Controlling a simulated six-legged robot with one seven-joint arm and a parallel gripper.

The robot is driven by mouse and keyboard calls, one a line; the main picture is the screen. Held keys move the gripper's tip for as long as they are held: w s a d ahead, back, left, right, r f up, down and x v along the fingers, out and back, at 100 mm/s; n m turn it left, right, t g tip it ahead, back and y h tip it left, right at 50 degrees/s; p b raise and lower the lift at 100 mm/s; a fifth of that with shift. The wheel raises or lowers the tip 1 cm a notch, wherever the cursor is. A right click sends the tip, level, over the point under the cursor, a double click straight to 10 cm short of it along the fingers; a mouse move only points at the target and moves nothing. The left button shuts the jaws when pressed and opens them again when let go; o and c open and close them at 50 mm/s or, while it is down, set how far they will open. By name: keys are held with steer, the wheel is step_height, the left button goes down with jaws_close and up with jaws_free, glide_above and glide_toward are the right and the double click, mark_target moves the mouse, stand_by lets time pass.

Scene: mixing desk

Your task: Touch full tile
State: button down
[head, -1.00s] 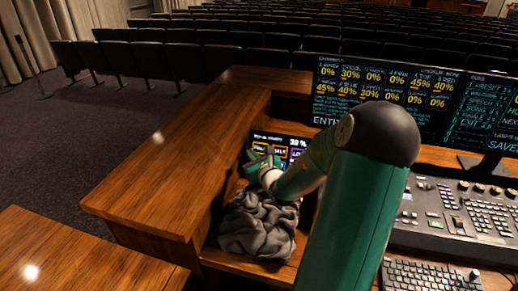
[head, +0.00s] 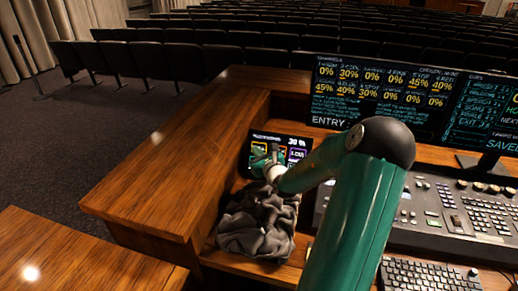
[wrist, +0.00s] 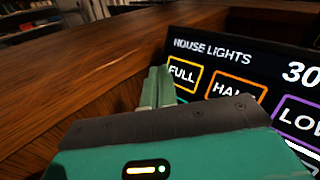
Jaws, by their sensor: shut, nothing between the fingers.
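The full tile (wrist: 184,74) is a yellow-outlined rectangle marked FULL on the dark house lights panel (wrist: 225,55). It is the leftmost tile, beside the orange HALF tile (wrist: 236,90). The panel also shows in the head view (head: 290,141), standing at the left end of the desk. My gripper (wrist: 160,86) is shut and empty. In the wrist view its fingertips appear just left of and below the full tile, covering its lower left corner. I cannot tell whether they touch the panel. In the head view my gripper (head: 267,160) partly hides the tiles.
A crumpled grey cloth (head: 257,222) lies just below my gripper, in front of the panel. A wooden ledge (head: 165,175) rises to the left. A mixing console (head: 450,215), a keyboard (head: 430,275) and a large screen (head: 385,95) are on the right.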

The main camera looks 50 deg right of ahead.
steer(key=shift+w+d+f, duration=0.25)
steer(key=shift+d+f, duration=0.05)
steer(key=shift+d, duration=0.15)
steer(key=shift+w+d+f, duration=0.25)
steer(key=shift+d, duration=0.2)
stand_by(1.4)
steer(key=shift+w+d+f, duration=0.15)
steer(key=shift+d, duration=0.15)
steer(key=shift+w+d+f, duration=0.15)
steer(key=shift+d, duration=0.1)
stand_by(0.7)
steer(key=shift+a, duration=0.1)
steer(key=shift+s+a+r, duration=0.3)
steer(key=shift+s+a, duration=0.05)
steer(key=shift+a, duration=0.1)
stand_by(0.3)
steer(key=shift+s+a+r, duration=0.35)
steer(key=shift+a+r, duration=0.05)
steer(key=shift+a, duration=0.25)
steer(key=shift+s+a+r, duration=0.3)
steer(key=shift+a+r, duration=0.1)
steer(key=shift+a, duration=0.3)
steer(key=shift+s+a+r, duration=0.35)
steer(key=shift+a+r, duration=0.05)
steer(key=shift+a, duration=0.25)
